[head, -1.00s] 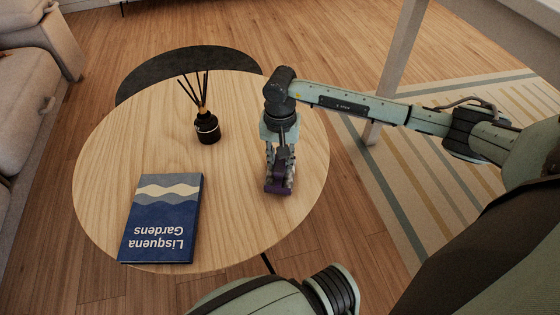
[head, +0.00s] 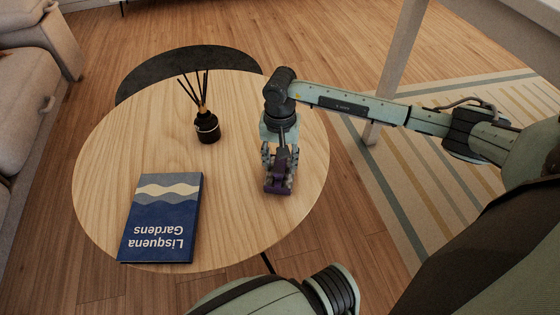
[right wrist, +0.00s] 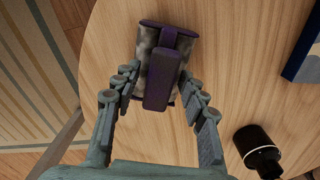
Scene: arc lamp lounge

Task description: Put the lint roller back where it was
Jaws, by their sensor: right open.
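The lint roller (head: 278,188) is purple with a grey, fuzzy-looking roller part. It sits at the right part of the round wooden table (head: 235,215), and its purple handle points back toward my wrist in the right wrist view (right wrist: 161,80). My right gripper (head: 279,178) reaches down over it. Its fingers are open, one on each side of the lint roller, with a visible gap beside the handle. The fingers hide part of the roller in the head view. My left gripper is not in view.
A black reed diffuser (head: 207,127) stands at the table's upper middle, and also shows in the right wrist view (right wrist: 257,152). A blue book (head: 161,220) lies at the table's lower left. The wood between them and the lint roller is clear.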

